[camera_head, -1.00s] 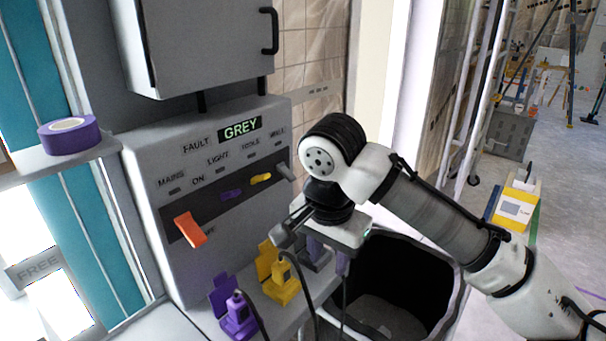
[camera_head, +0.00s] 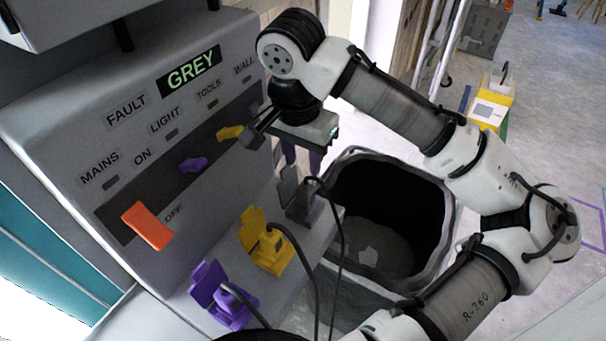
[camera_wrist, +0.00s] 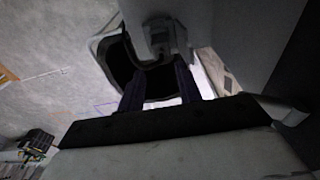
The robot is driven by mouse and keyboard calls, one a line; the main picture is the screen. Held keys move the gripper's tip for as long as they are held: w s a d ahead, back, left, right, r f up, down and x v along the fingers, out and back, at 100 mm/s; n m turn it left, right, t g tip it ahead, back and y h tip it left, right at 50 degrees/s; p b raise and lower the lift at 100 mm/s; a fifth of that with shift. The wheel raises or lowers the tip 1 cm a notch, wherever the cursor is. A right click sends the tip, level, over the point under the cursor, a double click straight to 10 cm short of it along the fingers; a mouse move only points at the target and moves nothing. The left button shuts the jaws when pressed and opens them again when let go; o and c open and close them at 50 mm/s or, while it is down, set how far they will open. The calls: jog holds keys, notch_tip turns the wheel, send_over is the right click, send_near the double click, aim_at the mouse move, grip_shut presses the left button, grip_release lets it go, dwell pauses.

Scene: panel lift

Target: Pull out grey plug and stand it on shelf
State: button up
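The grey plug (camera_head: 304,206) sits in the grey socket at the right end of the panel's ledge, its dark cable running down in front. The socket's grey lid (camera_head: 287,184) stands raised behind it. My gripper (camera_head: 304,168) is above the plug, pointing down, with its two dark purple fingers apart and nothing between them. In the wrist view the open fingers (camera_wrist: 160,90) show, and a grey form (camera_wrist: 163,36) that looks like the plug and socket lies beyond their tips. The shelf seen earlier at the left is out of view now. The display (camera_head: 192,68) reads GREY.
A yellow plug (camera_head: 272,252) and a purple plug (camera_head: 232,302) sit in neighbouring sockets. The panel has an orange switch (camera_head: 147,226), a purple switch (camera_head: 193,164) and a yellow switch (camera_head: 229,132). A black-lined bin (camera_head: 440,225) stands open right of the ledge.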

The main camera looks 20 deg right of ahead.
aim_at(305, 187)
jog(key=f, duration=0.7)
jog(key=w+d+f+p, duration=0.1)
jog(key=f, duration=0.2)
jog(key=shift+f, duration=0.35)
jog(key=shift+c, duration=0.3)
grip_shut()
jog(key=shift+r, duration=0.1)
jog(key=shift+r, duration=0.1)
jog(key=shift+r+p, duration=1.8)
jog(key=shift+r, duration=0.1)
jog(key=shift+r, duration=0.3)
jog(key=shift+r, duration=0.5)
